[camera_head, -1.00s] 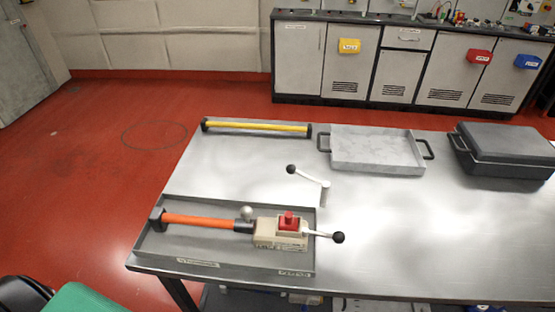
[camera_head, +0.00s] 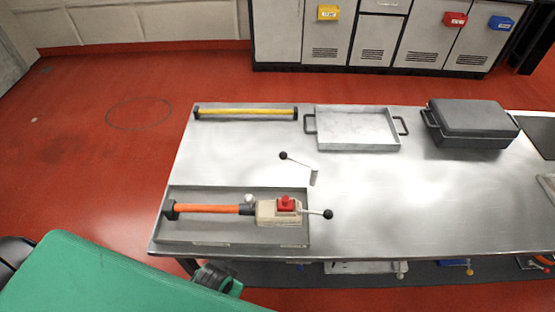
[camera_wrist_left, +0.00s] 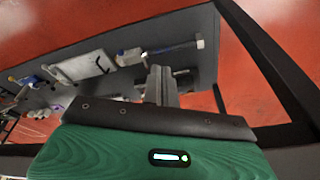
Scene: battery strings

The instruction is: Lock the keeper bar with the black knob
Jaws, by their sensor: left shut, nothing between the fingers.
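A grey tray (camera_head: 178,231) on the table's near left part holds an orange bar (camera_head: 208,209) with a black block at its left end. A beige housing with a red button (camera_head: 286,203) adjoins its right end. A white lever with a black knob (camera_head: 328,214) sticks out to the right from the housing, over the tray's edge. A white crank with another black knob (camera_head: 283,155) stands behind the tray. Which part is the keeper bar is unclear. My left gripper shows in the left wrist view (camera_wrist_left: 162,88), shut and empty; its green arm is left of and below the table's near edge.
A yellow bar (camera_head: 246,112) lies at the back left of the table. A pale handled tray (camera_head: 352,146) and a dark lidded case (camera_head: 470,120) stand at the back. The table right of the lever is clear. Items lie on a lower shelf (camera_head: 300,275).

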